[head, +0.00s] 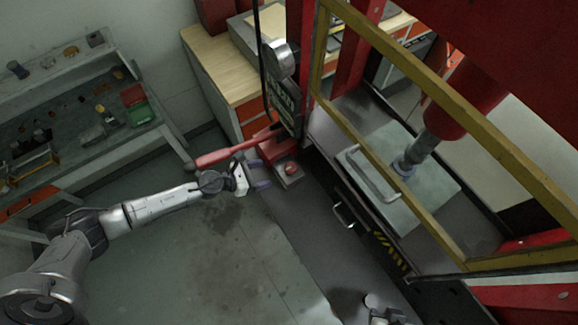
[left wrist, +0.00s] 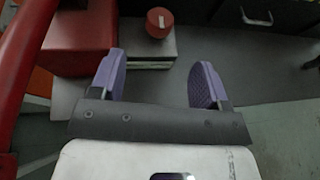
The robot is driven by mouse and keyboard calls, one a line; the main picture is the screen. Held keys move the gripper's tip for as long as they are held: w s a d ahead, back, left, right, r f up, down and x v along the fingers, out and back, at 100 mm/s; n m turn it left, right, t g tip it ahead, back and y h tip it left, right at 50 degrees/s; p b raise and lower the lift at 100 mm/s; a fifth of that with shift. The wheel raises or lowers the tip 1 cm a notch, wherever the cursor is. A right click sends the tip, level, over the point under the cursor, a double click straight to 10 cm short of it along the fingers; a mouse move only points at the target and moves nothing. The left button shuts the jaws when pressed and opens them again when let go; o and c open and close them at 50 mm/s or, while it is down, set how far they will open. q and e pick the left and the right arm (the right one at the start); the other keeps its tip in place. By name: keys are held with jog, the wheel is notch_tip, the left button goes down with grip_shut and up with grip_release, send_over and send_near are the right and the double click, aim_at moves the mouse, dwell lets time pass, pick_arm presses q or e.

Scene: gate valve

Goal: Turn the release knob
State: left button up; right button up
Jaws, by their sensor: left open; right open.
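The release knob (head: 291,169) is a small round red knob with a pale mark, on top of a grey box (head: 290,181) beside the red press frame. It also shows in the left wrist view (left wrist: 159,22), beyond the fingertips and roughly centred between them. My left gripper (head: 261,174) is open and empty, with its purple fingers pointing at the knob. A gap lies between fingertips and knob, and they do not touch. Of my right arm only a small white part shows at the bottom edge of the head view; its fingers are not seen.
A red lever (head: 225,154) runs close beside my left gripper and fills the left of the wrist view. The yellow-edged guard frame (head: 440,135) of the press stands to the right. A workbench (head: 90,120) stands at far left. Floor below the left arm is clear.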

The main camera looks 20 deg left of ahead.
aim_at(288, 168)
pick_arm(q)
jog(key=x, duration=1)
jog(key=shift+w+d, duration=0.2)
jog(key=shift+w, duration=0.05)
jog(key=shift+c, duration=0.5)
jog(key=c, duration=0.8)
jog(key=shift+c, duration=0.2)
jog(key=shift+p, duration=0.35)
